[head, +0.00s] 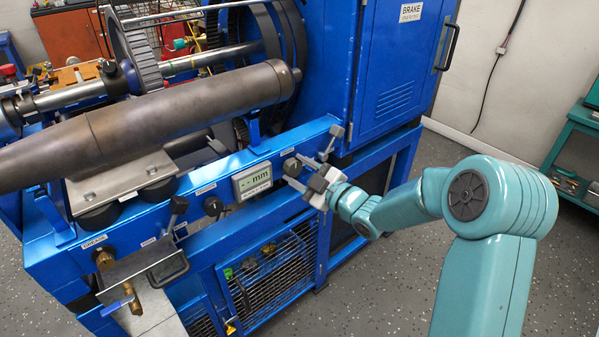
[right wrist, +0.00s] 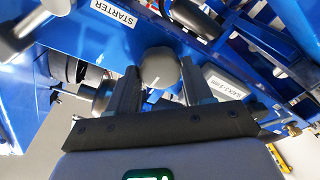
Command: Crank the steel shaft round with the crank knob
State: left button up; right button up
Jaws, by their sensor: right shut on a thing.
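The steel shaft (head: 205,60) lies level across the blue test stand and runs through a toothed flywheel (head: 132,50), behind a large dark cylinder. My right gripper (head: 309,178) reaches the blue front rail from the right. In the right wrist view a round grey knob (right wrist: 160,68) with a white mark, which I take for the crank knob, sits between the two dark fingers. The gripper is shut on it. In the head view the fingers partly cover that spot. My left gripper is not in view.
The dark cylinder (head: 190,105) fills the stand's front. The blue brake cabinet (head: 398,70) is behind. Speckled floor is clear at the right.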

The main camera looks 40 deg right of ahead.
jog(key=m+b, duration=0.1)
jog(key=m, duration=0.2)
jog(key=shift+f, duration=0.15)
jog(key=m+b, duration=0.1)
jog(key=m, duration=0.3)
jog(key=shift+t, duration=0.3)
jog(key=m, duration=0.4)
jog(key=shift+h+b, duration=0.3)
jog(key=shift+b, duration=0.05)
jog(key=m, duration=0.3)
jog(key=shift+f+m+h, duration=0.1)
jog(key=shift+m+h, duration=0.2)
jog(key=shift+m, duration=0.1)
jog(key=m, duration=0.5)
jog(key=shift+t+h+b, duration=0.3)
jog(key=shift+t+b, duration=0.05)
jog(key=shift+t, duration=0.05)
jog(key=shift+m+h, duration=0.4)
jog(key=shift+m, duration=2.1)
jog(key=o, duration=1)
